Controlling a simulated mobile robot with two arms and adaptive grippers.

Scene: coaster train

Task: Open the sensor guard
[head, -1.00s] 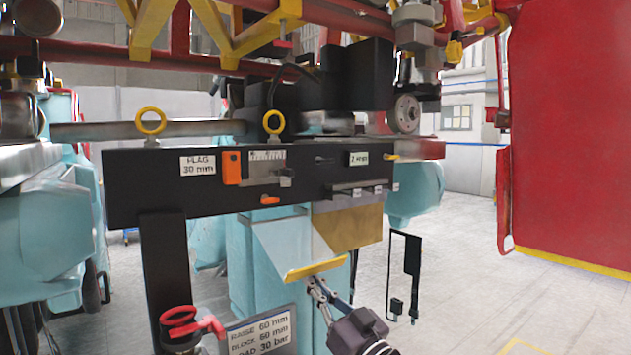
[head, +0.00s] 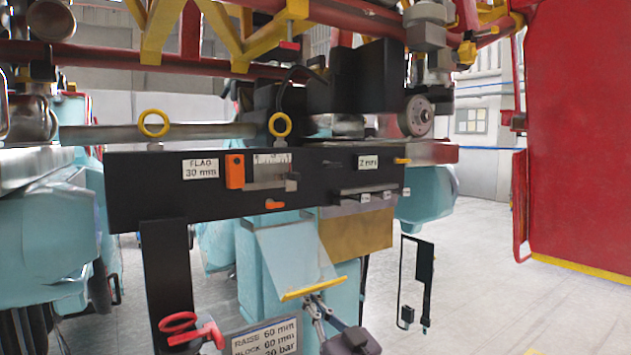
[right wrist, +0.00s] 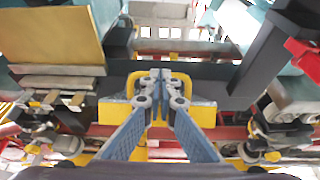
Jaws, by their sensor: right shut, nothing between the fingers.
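I take the sensor guard to be the clear panel (head: 296,255) with a yellow lower edge (head: 314,288). It hangs tilted below the black beam (head: 240,185) in the head view. My right gripper (head: 314,299) is just under the yellow edge, with its fingers together. Whether it touches the edge is unclear. In the right wrist view the right gripper's fingertips (right wrist: 160,76) meet, with nothing visible between them and yellow parts beyond. My left gripper is in neither view.
A tan block (head: 358,236) sits right of the panel. A red-handled part (head: 190,330) and a white sign (head: 265,338) stand low at the left. A black frame (head: 416,280) hangs at the right. A red panel (head: 585,130) is at far right. Floor between is clear.

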